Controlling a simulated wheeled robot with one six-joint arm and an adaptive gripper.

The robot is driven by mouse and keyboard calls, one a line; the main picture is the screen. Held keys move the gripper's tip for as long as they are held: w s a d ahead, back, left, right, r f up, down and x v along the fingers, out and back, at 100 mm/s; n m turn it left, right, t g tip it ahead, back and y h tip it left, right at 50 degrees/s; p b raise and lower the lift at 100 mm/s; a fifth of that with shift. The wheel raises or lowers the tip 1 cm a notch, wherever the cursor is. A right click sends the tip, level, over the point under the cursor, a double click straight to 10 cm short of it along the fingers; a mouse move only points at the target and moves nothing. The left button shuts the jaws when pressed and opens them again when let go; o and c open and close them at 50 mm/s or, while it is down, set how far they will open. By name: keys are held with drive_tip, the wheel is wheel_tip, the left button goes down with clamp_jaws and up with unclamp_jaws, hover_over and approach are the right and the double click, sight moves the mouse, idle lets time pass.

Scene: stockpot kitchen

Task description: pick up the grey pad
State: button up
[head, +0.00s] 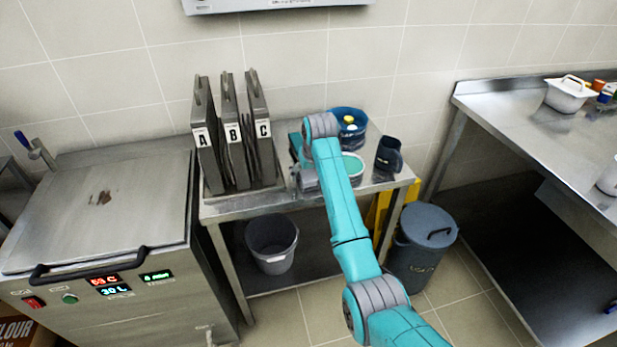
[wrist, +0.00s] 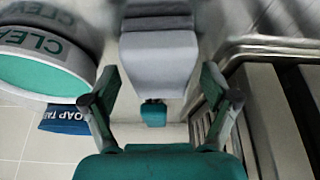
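The grey pad (wrist: 158,62) looks like a pale grey block in the middle of the wrist view, with a darker band along its far side. My gripper (wrist: 161,85) is open, one finger to each side of the block, with a gap visible on both sides. I cannot tell how far down the fingertips reach beside it. In the head view my gripper (head: 305,180) is low over the small steel table (head: 236,209), partly hidden by my arm. The pad cannot be made out clearly there.
A teal-filled tub (wrist: 42,72) marked "CLEA…" is close on the wrist view's left, with a blue tub (wrist: 66,119) beyond. The metal rack (wrist: 262,110) is close on the right; it holds slabs A, B and C (head: 262,130).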

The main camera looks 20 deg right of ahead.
sight(308, 172)
drive_tip(key=c, duration=0.7)
drive_tip(key=shift+c, duration=0.2)
drive_tip(key=shift+r, duration=0.1)
wheel_tip(308, 172, up, 10)
drive_tip(key=shift+f, duration=0.1)
drive_tip(key=shift+o, duration=0.2)
